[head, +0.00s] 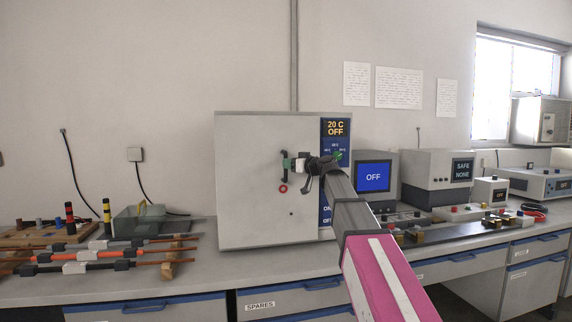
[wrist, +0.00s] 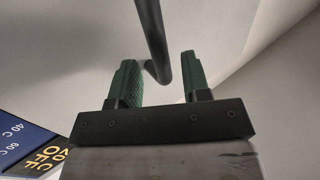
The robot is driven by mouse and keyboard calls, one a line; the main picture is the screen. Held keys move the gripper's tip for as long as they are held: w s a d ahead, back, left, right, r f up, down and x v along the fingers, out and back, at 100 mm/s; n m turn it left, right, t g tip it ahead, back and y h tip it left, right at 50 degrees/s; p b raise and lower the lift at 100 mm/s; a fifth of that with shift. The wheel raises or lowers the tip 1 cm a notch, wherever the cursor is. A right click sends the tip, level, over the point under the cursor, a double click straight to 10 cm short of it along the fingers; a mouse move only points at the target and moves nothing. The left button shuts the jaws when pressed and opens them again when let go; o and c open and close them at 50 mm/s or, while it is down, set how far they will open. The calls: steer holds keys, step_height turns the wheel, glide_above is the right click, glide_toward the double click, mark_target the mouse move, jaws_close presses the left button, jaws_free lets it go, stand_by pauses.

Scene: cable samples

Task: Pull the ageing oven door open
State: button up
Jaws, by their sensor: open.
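The ageing oven (head: 245,205) is the large pale grey box on the bench in the head view. Its door looks shut, and its blue side panel (head: 335,128) reads 20 C OFF. My gripper (head: 292,165) is in front of the door, near its right side. In the wrist view my gripper (wrist: 160,72) is open, with two green fingers. The dark bar handle (wrist: 153,40) runs between the fingers, with a gap visible on each side. In the head view my gripper and arm hide most of the handle.
Cable samples (head: 80,255) lie on wooden racks at the left of the bench. A monitor (head: 374,176) reading OFF and a unit (head: 430,170) reading SAFE NONE stand right of the oven. The bench front (head: 200,280) before the oven is mostly clear.

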mark_target(286, 177)
steer(key=shift+x, duration=1.5)
